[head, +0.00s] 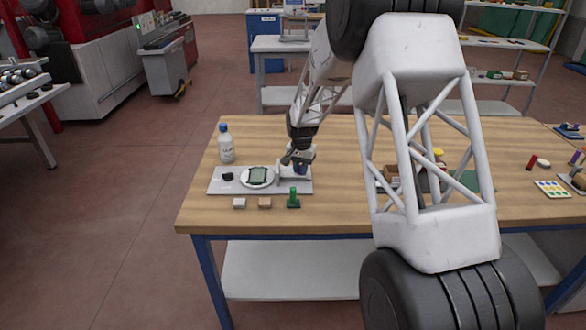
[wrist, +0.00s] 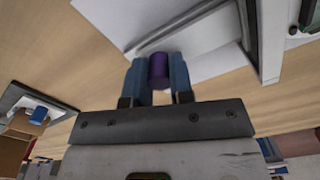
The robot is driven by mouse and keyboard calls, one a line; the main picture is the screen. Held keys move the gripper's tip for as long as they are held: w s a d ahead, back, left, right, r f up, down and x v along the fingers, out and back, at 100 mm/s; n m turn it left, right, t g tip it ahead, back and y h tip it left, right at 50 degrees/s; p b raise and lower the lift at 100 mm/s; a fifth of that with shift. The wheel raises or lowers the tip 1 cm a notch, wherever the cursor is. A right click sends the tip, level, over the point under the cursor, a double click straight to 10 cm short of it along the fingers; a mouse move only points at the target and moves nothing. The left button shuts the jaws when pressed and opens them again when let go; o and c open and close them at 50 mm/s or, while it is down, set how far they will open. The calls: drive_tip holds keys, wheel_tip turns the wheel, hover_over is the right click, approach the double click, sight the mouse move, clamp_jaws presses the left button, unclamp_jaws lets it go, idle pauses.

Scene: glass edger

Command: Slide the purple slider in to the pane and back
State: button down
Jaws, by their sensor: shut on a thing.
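The purple slider (wrist: 158,70) shows as a purple cylinder in the wrist view. My gripper (wrist: 158,78) has its two blue fingers shut on it, one on each side. In the head view my gripper (head: 298,163) is low over the right end of a grey base plate (head: 217,187). A small dark green square pane (head: 257,174) lies on a round white disc (head: 245,183) on this plate, left of my gripper. The slider's lower part and its contact with the pane cannot be made out.
A blue-capped bottle (head: 226,146) stands behind the plate, and a black knob (head: 228,176) sits on its left. A white block (head: 239,203), a tan block (head: 265,203) and a green handled piece (head: 293,199) stand in front. The table's left front is clear.

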drive_tip(key=shift+d, duration=0.55)
drive_tip(key=c, duration=1.3)
unclamp_jaws()
drive_tip(key=shift+d, duration=0.1)
drive_tip(key=shift+r, duration=3.95)
drive_tip(key=shift+r, duration=0.1)
